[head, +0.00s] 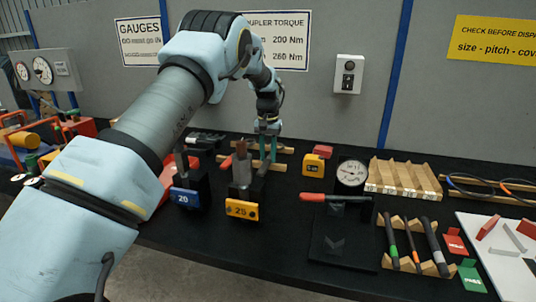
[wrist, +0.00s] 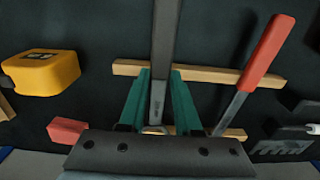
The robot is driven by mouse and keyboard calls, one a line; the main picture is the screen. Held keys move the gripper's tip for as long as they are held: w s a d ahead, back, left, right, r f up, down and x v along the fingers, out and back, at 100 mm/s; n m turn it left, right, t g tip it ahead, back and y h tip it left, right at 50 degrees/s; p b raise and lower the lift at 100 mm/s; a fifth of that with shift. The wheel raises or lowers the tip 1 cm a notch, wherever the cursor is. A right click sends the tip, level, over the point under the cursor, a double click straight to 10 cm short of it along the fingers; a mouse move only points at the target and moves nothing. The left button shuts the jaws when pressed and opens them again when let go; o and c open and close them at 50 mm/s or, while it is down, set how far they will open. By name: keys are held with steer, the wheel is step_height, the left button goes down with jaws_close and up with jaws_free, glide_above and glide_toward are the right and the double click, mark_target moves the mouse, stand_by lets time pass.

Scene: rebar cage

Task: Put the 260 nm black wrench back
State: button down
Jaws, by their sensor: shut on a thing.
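The black wrench (wrist: 165,45) shows in the wrist view as a dark grey bar running from the top edge down between my green fingertips. My gripper (wrist: 160,100) is shut on it; in the head view my gripper (head: 266,150) is low over the wooden rack at the back of the table. The bar passes over the rack's upper rail (wrist: 205,75) in the wrist view. I cannot tell whether it touches the rails. The wrench's lower end is hidden by my gripper's dark body. In the head view I cannot make out the wrench clearly.
A red-handled wrench (wrist: 262,60) lies on the same rack, close to my gripper. A yellow box (head: 313,165) and a red block (head: 323,151) stand on the other side. Yellow "25" (head: 241,210) and blue "20" (head: 186,197) blocks stand in front. A dial gauge (head: 351,173) is further right.

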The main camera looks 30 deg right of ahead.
mark_target(268, 159)
steer(key=shift+f, duration=0.1)
steer(key=c, duration=0.6)
jaws_free()
step_height(268, 159, up, 12)
steer(key=b, duration=0.2)
